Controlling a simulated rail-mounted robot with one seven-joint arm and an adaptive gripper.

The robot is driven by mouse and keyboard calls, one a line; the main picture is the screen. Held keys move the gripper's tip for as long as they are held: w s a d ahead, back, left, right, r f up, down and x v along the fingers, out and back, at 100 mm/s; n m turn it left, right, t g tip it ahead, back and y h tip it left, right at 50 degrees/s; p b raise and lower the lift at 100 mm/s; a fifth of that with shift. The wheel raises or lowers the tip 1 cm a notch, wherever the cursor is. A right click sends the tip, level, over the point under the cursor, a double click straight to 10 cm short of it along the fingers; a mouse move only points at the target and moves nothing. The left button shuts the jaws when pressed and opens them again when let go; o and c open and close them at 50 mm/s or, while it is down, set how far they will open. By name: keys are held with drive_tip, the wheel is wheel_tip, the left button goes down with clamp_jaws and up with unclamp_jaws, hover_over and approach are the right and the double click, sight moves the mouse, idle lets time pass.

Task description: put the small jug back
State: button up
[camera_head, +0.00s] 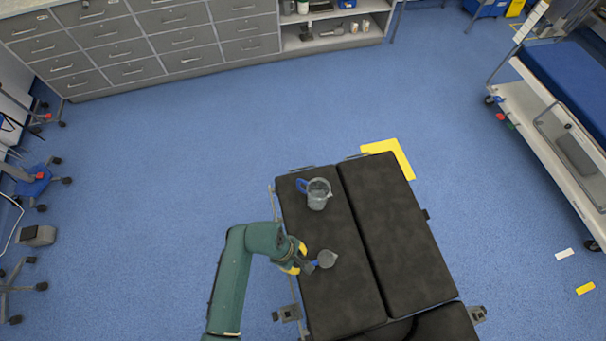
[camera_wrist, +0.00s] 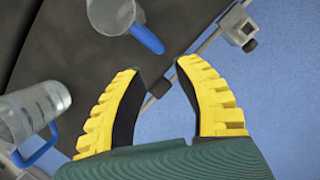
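The small jug (camera_head: 328,259) is a grey, see-through cup with a blue handle, standing on the dark padded table top. My gripper (camera_head: 305,262) is beside its handle, at the table's left edge. In the wrist view the small jug (camera_wrist: 108,14) is at the top, partly cut off, its blue handle pointing toward my gripper (camera_wrist: 160,68). My yellow fingers are apart with nothing between them, and the handle is just beyond the fingertips. A larger clear jug (camera_head: 319,195) with a blue handle stands farther back; it also shows at left in the wrist view (camera_wrist: 38,108).
The operating table (camera_head: 395,230) has dark pads and a metal side rail. Its right pad is bare. A yellow floor mark (camera_head: 400,160) lies behind it. Grey drawers (camera_head: 135,50) line the back wall, and a white cart (camera_head: 545,125) stands at right. Blue floor around is open.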

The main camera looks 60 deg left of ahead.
drive_tip(key=v, duration=0.4)
drive_tip(key=shift+r, duration=0.1)
drive_tip(key=w+a+r+m+t+y, duration=0.25)
drive_tip(key=w+r+m, duration=0.25)
drive_tip(key=w+r, duration=0.25)
drive_tip(key=w+d+r+m+t+y, duration=0.25)
drive_tip(key=w+r+m, duration=0.25)
drive_tip(key=w+r, duration=0.45)
drive_tip(key=w+d+r+m+t+y, duration=0.1)
drive_tip(key=w+d+r+m+t, duration=0.4)
drive_tip(key=r, duration=0.8)
drive_tip(key=s+d+r+m+t+h, duration=0.1)
drive_tip(key=d+r+m+t, duration=0.2)
drive_tip(key=r, duration=0.7)
drive_tip(key=s+d+r+m+t+h, duration=0.1)
drive_tip(key=s+d+r+m+t, duration=0.1)
drive_tip(key=d+r, duration=0.6)
drive_tip(key=s+d+r+m+t+h, duration=0.1)
drive_tip(key=d+r+m+t, duration=0.4)
drive_tip(key=r, duration=0.6)
drive_tip(key=shift+s+d+r+m+h, duration=0.3)
drive_tip(key=shift+s+d+r+m, duration=0.05)
drive_tip(key=shift+s+d+m, duration=0.1)
